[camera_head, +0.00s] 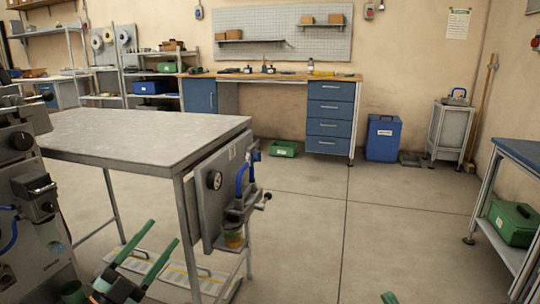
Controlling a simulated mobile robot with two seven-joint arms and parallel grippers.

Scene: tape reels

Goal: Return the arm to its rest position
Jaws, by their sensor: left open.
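My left gripper (164,232) shows at the lower left, with two long green fingers spread apart and nothing between them. It appears in front of the grey metal table, near its lower shelf. My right gripper (389,298) shows only as a small green tip at the bottom edge; the rest of it is out of the picture. Pale tape reels (109,36) hang on the back wall at the upper left, away from both grippers.
The grey table (145,132) stands at left, with a gauge-and-valve panel (210,190) on its near right end. A blue-topped bench (522,152) with a green box (513,223) stands at right. The middle floor (325,225) is clear. A workbench (270,76) lines the back wall.

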